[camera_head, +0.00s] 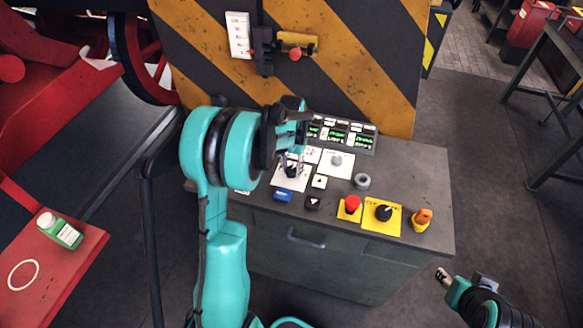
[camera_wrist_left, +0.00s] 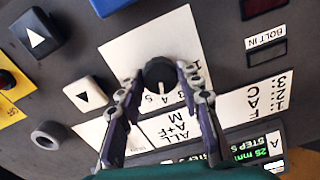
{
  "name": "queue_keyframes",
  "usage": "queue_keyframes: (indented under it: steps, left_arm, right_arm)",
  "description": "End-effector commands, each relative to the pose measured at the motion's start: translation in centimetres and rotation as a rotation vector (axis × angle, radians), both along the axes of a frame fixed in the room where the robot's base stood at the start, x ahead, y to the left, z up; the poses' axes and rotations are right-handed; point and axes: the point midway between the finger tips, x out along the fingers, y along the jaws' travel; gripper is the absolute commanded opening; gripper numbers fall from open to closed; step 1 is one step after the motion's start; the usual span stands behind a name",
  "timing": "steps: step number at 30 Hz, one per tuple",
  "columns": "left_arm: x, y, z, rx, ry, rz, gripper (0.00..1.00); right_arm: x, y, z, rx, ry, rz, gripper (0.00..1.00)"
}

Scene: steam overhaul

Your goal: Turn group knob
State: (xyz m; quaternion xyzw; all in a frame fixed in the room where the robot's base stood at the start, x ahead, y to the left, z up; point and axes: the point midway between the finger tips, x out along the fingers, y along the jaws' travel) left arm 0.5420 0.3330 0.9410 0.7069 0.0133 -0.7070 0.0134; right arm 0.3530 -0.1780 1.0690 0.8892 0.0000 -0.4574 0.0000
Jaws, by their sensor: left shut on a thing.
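A black rotary knob (camera_head: 291,171) stands on a white labelled plate (camera_head: 281,181) on the grey control desk. In the left wrist view the knob (camera_wrist_left: 160,74) sits between the fingertips of my left gripper (camera_wrist_left: 161,78), with the printed plate (camera_wrist_left: 125,55) around it. My left gripper (camera_head: 293,158) points down at the desk and is shut on this knob. The gripper partly hides the knob in the head view. My right gripper (camera_head: 447,280) is low at the right, away from the desk; its finger opening is too small to judge.
Close to the knob are a blue button (camera_head: 283,195), arrow buttons (camera_head: 319,181) and another knob (camera_head: 336,160). Green displays (camera_head: 340,134) stand behind. A red button (camera_head: 352,203), black knob on yellow (camera_head: 384,212) and orange knob (camera_head: 422,217) are at right. A striped panel (camera_head: 350,60) rises behind.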

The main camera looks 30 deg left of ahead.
Motion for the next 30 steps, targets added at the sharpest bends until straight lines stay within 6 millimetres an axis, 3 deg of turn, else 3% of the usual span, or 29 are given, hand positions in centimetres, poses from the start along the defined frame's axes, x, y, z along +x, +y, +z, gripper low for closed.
queue_keyframes:
  steps: [5, 6, 8, 20, 30]
  left_arm:
    - [0.0, 0.0, 0.0, 0.0, 0.0, 0.001, 0.06]
    - [0.0, 0.0, 0.0, 0.0, 0.0, 0.001, 0.43]
    - [0.0, 0.0, 0.0, 0.0, 0.0, 0.001, 0.56]
    - [0.0, 0.0, 0.7, 0.0, 0.0, 0.002, 0.56]
    - [0.0, 0.0, 7.6, 0.0, 0.0, 0.002, 0.56]
  right_arm:
    - [0.0, 0.0, 0.0, 0.0, 0.0, 0.0, 0.4]
    - [0.0, 0.0, 0.0, 0.0, 0.0, 0.0, 0.4]
    - [0.0, 0.0, 0.0, 0.0, 0.0, 0.0, 0.4]
    - [0.0, 0.0, 0.0, 0.0, 0.0, 0.0, 0.4]
    - [0.0, 0.0, 0.0, 0.0, 0.0, 0.0, 0.4]
